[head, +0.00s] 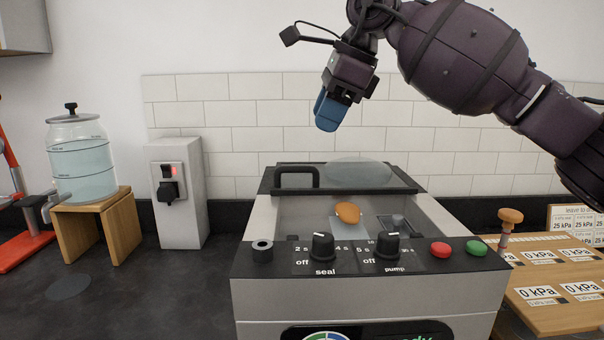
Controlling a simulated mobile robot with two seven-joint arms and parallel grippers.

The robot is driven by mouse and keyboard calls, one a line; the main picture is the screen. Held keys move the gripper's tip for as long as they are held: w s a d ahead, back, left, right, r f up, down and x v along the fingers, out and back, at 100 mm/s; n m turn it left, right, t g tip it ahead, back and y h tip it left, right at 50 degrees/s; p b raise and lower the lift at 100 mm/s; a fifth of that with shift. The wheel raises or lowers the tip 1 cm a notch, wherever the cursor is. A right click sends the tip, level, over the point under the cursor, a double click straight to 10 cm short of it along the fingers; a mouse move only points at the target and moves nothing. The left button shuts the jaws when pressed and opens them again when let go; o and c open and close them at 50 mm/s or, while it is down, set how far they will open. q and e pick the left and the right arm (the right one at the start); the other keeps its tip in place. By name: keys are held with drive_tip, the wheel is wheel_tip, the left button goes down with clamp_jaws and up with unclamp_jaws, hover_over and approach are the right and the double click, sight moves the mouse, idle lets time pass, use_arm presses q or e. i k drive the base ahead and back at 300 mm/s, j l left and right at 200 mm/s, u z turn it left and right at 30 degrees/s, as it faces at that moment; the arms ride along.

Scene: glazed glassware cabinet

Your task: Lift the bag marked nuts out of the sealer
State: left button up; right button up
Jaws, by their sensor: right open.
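The sealer (370,306) is a grey box with a black front panel, in the middle of the head view. In the chamber lies an orange-brown lump (347,212) on a pale sheet (340,230), which looks like a filled bag. No nuts marking is readable, and the panel hides its near part. My right gripper (326,113), with blue fingertips, is open and empty, pointing down well above the lid. My left gripper is out of view.
Seal and pump knobs (323,247) and red and green buttons (476,248) line the front panel. At right is a wooden board (545,318) with kPa cards and a wooden-knobbed stamp (509,217). At left stand a water jar (80,165) and a socket post (178,220).

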sight(347, 225)
drive_tip(key=k, duration=0.85)
